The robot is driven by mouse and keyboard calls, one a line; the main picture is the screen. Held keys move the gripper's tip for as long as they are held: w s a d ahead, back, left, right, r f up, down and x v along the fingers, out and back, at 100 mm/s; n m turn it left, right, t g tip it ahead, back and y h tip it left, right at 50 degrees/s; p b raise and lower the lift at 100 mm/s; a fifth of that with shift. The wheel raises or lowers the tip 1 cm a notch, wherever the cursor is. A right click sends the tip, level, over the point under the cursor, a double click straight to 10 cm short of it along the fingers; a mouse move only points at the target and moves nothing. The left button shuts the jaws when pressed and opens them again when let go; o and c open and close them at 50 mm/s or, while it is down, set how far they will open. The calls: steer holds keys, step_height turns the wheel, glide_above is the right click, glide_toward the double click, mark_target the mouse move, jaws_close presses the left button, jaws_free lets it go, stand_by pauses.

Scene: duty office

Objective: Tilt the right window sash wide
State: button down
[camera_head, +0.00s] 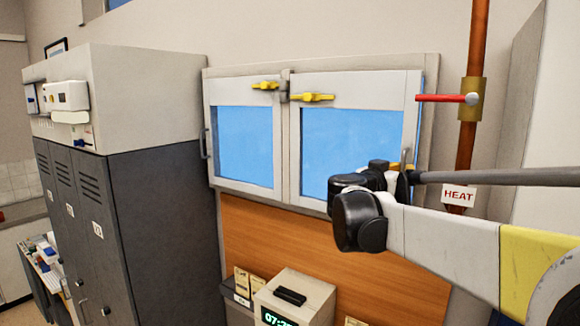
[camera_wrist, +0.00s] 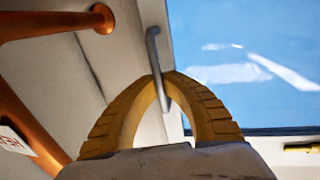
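The right window sash (camera_head: 355,90) is a white frame with a blue pane, and a narrow blue strip at its right edge suggests it stands slightly ajar. Its yellow latch lever (camera_head: 318,97) lies horizontal along the top rail. My gripper (camera_head: 402,170) is at the sash's right edge, partly hidden by my wrist. In the wrist view, the yellow fingers (camera_wrist: 166,80) come together around the grey bar handle (camera_wrist: 152,45) and appear shut on it. The sash's lower right corner is hidden behind my arm.
The left sash (camera_head: 245,188) has its own yellow latch (camera_head: 265,86) and looks closed. A copper pipe (camera_head: 467,150) with a red lever (camera_head: 440,98) and a HEAT tag (camera_head: 458,195) runs close right. Grey lockers (camera_head: 150,180) stand left; a clock box (camera_head: 295,297) sits below.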

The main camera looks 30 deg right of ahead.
steer(key=a+f+h+b, duration=0.1)
steer(key=b, duration=0.1)
steer(key=s+a+f+h+b, duration=0.1)
steer(key=b, duration=0.1)
steer(key=s+a+f+b, duration=0.1)
steer(key=a+b, duration=0.1)
steer(key=shift+f+m+t+h, duration=0.15)
steer(key=shift+m+t+h, duration=0.15)
steer(key=shift+t+h, duration=0.1)
steer(key=c, duration=2.1)
jaws_free()
steer(key=shift+s+a, duration=0.2)
steer(key=o, duration=0.6)
steer(key=shift+r, duration=0.35)
steer(key=shift+c, duration=0.2)
steer(key=shift+w, duration=0.1)
steer(key=f+b+v, duration=0.1)
steer(key=b+v, duration=0.1)
steer(key=v, duration=1)
steer(key=shift+f, duration=0.4)
